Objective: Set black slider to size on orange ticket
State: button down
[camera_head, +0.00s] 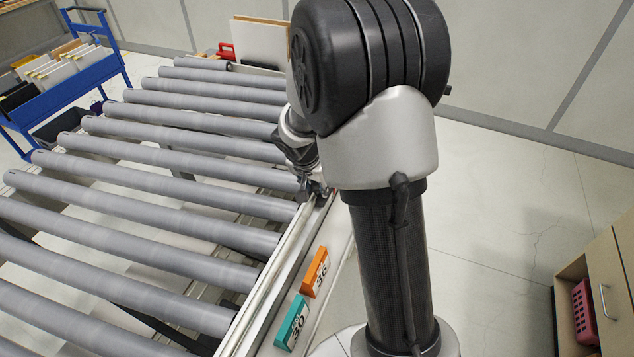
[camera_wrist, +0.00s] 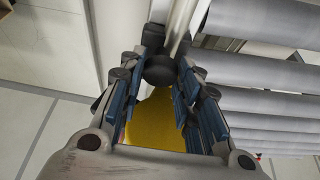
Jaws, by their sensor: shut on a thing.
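The orange ticket (camera_head: 315,272) reads 36 and sits on the rail along the right side of the roller table. My gripper (camera_head: 319,190) is at that rail, farther up than the ticket and partly hidden by my arm. In the wrist view my gripper (camera_wrist: 167,65) has its blue-padded fingers on both sides of a dark rounded part, the black slider (camera_wrist: 159,71), and is shut on it. The slider is hidden behind my gripper in the head view. I cannot read any scale on the rail.
A teal ticket (camera_head: 291,322) reading 30 sits below the orange one on the rail. Grey rollers (camera_head: 150,183) fill the left. A yellow surface (camera_wrist: 155,125) shows between my fingers. A blue cart (camera_head: 70,85) stands at the back left, a wooden cabinet (camera_head: 606,275) at the right.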

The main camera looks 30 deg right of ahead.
jog(key=w+d, duration=0.2)
jog(key=d, duration=0.1)
jog(key=w+d, duration=0.3)
jog(key=w+d+p, duration=0.1)
jog(key=w+d, duration=0.1)
jog(key=d, duration=0.1)
jog(key=shift+w+d, duration=0.3)
jog(key=shift+d, duration=0.1)
jog(key=shift+s+a, duration=0.1)
jog(key=shift+a, duration=0.1)
jog(key=c, duration=1.2)
grip_release()
jog(key=shift+r, duration=0.1)
jog(key=v, duration=1.1)
jog(key=shift+a+r, duration=0.2)
jog(key=shift+r, duration=0.15)
jog(key=shift+s, duration=0.2)
